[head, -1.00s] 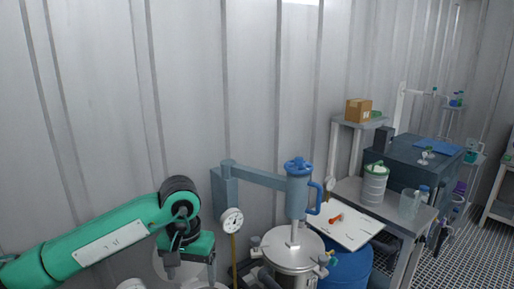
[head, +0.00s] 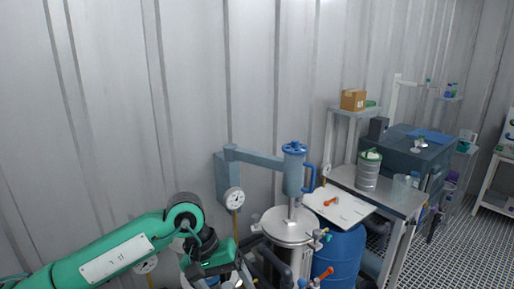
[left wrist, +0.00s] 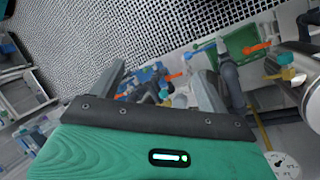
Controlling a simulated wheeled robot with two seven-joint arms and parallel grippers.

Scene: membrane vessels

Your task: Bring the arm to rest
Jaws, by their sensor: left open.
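My left arm, green with black joints, comes in from the lower left in the head view. My left gripper (head: 238,280) is low in that view, left of the steel vessel (head: 287,226), and partly cut by the bottom edge. In the left wrist view, the two grey fingers of my left gripper (left wrist: 162,78) stand wide apart with nothing held between them. Beyond them are blue and orange valve fittings (left wrist: 158,88), apart from or below the fingers; the exact gap is unclear. My right gripper is not in view.
A pressure gauge (head: 234,199) and a blue-handled lift arm (head: 294,170) stand by the vessel. A blue drum (head: 340,250), a white board (head: 345,208) and a bench (head: 400,200) are to the right. The wall is behind; grating floor shows at right.

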